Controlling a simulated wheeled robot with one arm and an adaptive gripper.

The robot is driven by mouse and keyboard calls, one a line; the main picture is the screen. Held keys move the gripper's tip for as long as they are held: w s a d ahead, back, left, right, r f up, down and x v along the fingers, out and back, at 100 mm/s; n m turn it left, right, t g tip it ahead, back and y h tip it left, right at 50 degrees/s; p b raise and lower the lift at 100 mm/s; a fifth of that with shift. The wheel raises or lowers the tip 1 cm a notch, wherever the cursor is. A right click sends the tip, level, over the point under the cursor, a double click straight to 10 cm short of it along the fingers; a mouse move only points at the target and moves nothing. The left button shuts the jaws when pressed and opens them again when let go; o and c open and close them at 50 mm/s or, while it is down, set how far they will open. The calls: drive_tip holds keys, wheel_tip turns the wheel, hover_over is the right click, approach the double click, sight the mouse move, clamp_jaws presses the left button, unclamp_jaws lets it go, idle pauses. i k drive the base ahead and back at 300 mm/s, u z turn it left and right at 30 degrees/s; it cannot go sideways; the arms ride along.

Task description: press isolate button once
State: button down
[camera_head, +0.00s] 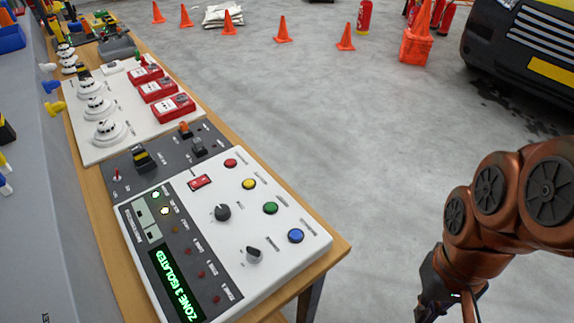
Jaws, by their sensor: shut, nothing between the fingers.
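A white control panel (288,262) lies on the wooden bench. Along its right side is a row of round buttons: red (230,163), yellow (249,184), green (270,208) and blue (296,236). Their small labels are too small to read, so I cannot tell which one is isolate. My gripper (440,296) is at the bottom, right of the bench and apart from the panel. It is shut and empty, and its tips are partly cut off by the frame edge.
Two black knobs (222,212) and a red rocker switch (200,182) sit near the buttons. Beyond are red call points (158,89) and white detectors (107,131). Orange cones (283,27) and a vehicle (525,45) stand farther off. The floor right of the bench is clear.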

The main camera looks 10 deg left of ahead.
sight(249, 183)
drive_tip(key=k, duration=0.6)
drive_tip(key=u, duration=2.25)
